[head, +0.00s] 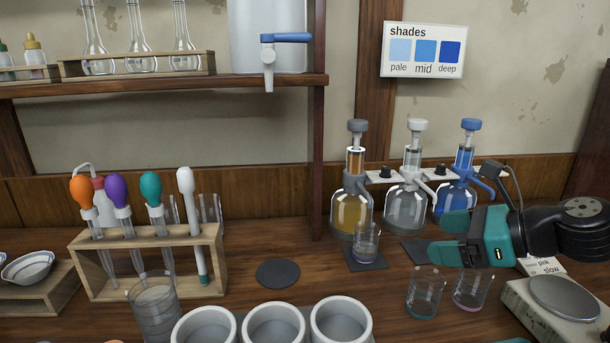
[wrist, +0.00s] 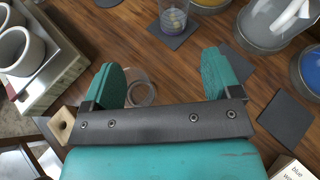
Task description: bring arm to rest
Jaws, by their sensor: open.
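My gripper (head: 446,238) is at the right of the head view, its teal fingers spread and pointing left. It hovers above the bench, in front of the dispenser bottles. In the wrist view my gripper (wrist: 166,75) has nothing between its fingers. A clear round glass rim (wrist: 141,88) shows on the bench below, close to the left finger. In the head view two small beakers, one with a teal base (head: 422,294) and one with a pinkish base (head: 472,289), stand on the bench below the gripper.
Amber (head: 351,208), clear (head: 406,208) and blue (head: 455,197) bottles stand behind. A beaker (head: 366,243) sits on a dark mat (head: 364,262). A scale (head: 565,298) is at front right, white cups (head: 274,325) in front, a dropper rack (head: 150,285) left. A shelf (head: 170,83) overhangs.

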